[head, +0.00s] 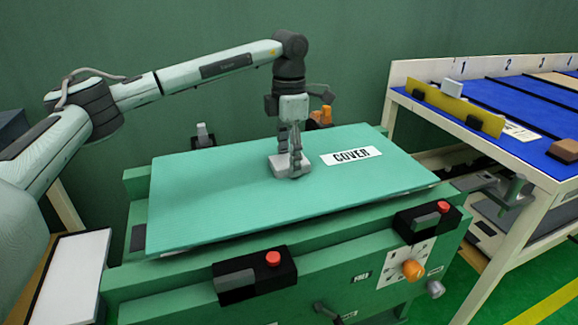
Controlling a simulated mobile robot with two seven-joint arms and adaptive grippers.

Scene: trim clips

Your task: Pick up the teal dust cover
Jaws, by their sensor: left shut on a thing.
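The teal dust cover (230,215) is a large flat panel with a white label reading COVER. It lies over the top of a green machine, and its front edge shows a gap above the machine body. My left gripper (292,168) points down at the middle of the cover, shut on a small light grey block-like handle (278,164) on the cover's top. The fingers hide part of this handle. My right gripper is not in view.
The green machine (300,275) has red buttons on black boxes and an orange knob (413,269). At right stands a table with a blue lane surface (500,105), a yellow bar (447,108) and a brown block (564,150). A white-topped surface (70,280) is at lower left.

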